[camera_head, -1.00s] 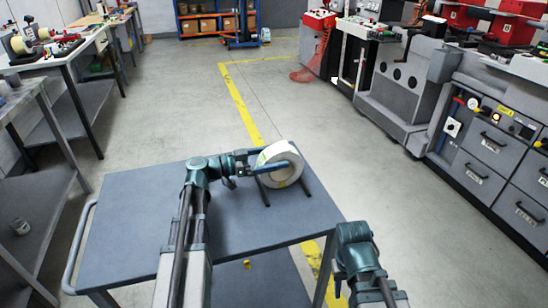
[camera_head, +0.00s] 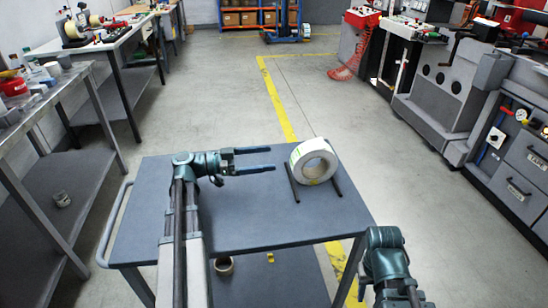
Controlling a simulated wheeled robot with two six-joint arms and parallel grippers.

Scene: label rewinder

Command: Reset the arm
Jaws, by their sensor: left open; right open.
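My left gripper (camera_head: 272,159) is open and empty above the grey cart top (camera_head: 270,225). Its two dark fingers point right, one farther from the camera than the other. A white roll with a cardboard core (camera_head: 300,157) rests on two dark bars on the cart, to the right of the fingertips. A gap separates the fingertips from the roll. My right arm (camera_head: 384,240) shows at the bottom right, beside the cart's right edge. Its gripper fingers cannot be made out.
Workbenches (camera_head: 60,112) with tools line the left. Grey machine cabinets (camera_head: 440,95) stand on the right. A small roll (camera_head: 224,265) and a yellow item (camera_head: 270,257) are on the cart's lower shelf. The floor beyond the cart is clear, with a yellow line (camera_head: 275,95).

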